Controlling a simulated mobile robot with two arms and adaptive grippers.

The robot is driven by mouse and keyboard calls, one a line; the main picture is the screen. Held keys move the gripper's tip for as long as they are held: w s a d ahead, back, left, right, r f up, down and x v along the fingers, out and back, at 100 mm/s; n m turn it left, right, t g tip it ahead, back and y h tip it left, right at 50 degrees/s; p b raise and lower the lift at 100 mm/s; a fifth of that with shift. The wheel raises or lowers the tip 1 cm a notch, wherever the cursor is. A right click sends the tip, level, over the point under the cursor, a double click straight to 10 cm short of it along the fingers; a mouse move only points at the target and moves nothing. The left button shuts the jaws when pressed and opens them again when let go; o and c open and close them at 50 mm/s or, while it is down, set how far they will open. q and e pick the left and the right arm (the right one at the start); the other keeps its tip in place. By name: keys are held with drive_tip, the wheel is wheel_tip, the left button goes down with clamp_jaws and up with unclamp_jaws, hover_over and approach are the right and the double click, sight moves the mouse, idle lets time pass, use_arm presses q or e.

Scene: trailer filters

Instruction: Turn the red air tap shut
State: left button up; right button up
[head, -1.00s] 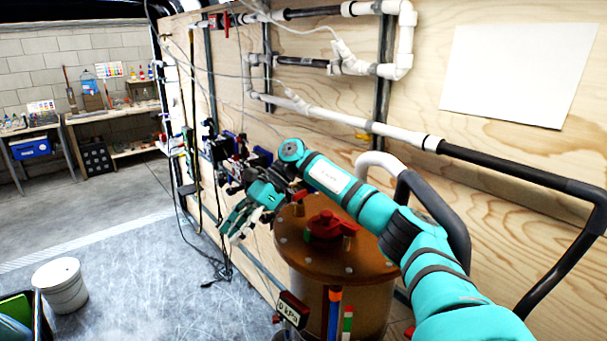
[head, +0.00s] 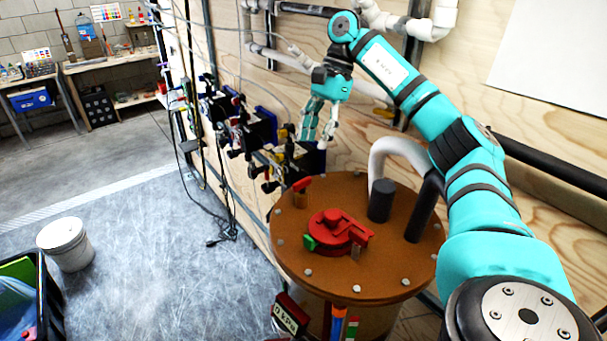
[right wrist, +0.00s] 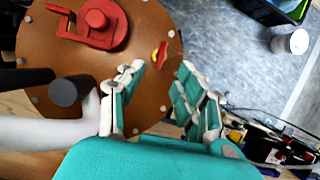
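A small red tap (head: 302,187) with a short brass-coloured body stands near the far left rim of the round brown lid (head: 290,250). It also shows in the right wrist view (right wrist: 160,54), just beyond the gap between my fingertips. A larger red fitting (head: 338,231) sits at the lid's middle. My right gripper (head: 316,138) points down above and behind the tap in the head view, apart from it. The fingers are spread and empty, as the right wrist view also shows (right wrist: 158,75). My left gripper is not in view.
A dark post (head: 380,201) and a pale curved pipe (head: 395,150) rise from the lid's right side. Dark wall-mounted fittings (head: 250,130) stand behind and left. A white bucket (head: 66,244) and dark crate (head: 45,295) stand on otherwise open floor.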

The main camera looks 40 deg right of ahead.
drive_tip(key=b, duration=0.1)
hover_over(302, 180)
drive_tip(key=d, duration=0.3)
wheel_tip(302, 180, down, 5)
drive_tip(key=x, duration=0.2)
drive_tip(key=p+x, duration=0.1)
drive_tip(key=x, duration=0.1)
drive_tip(key=shift+s+a+p, duration=0.15)
drive_tip(key=shift+a+p, duration=0.15)
drive_tip(key=shift+a, duration=0.1)
drive_tip(key=shift+a+f, duration=0.1)
drive_tip(key=shift+f, duration=0.45)
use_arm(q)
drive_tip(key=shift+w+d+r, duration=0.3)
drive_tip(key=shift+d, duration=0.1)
use_arm(e)
clamp_jaws()
